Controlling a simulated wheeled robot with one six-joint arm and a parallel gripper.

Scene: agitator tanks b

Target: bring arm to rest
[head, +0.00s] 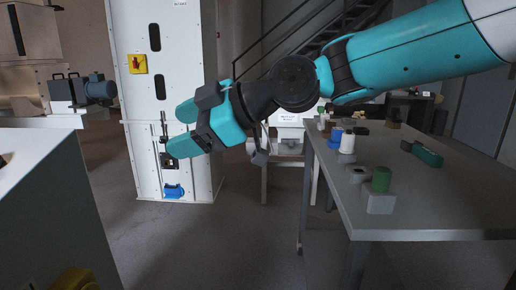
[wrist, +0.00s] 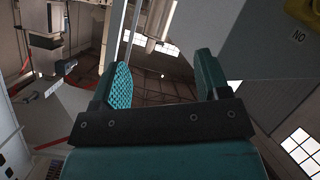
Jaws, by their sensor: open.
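My arm (head: 420,52) is teal and black and reaches in from the upper right in the head view. My gripper (head: 178,128) is at its left end, held in the air in front of a white cabinet, well left of the grey table. In the wrist view my gripper (wrist: 160,80) shows two teal fingers standing wide apart. Nothing is between the fingers. The gripper is open and empty.
A grey table (head: 440,205) on the right holds a green cylinder (head: 381,179), a white spool (head: 347,143) and other small parts. The white cabinet (head: 180,60) stands behind my gripper. A pale counter (head: 40,150) is at left. Floor between is clear.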

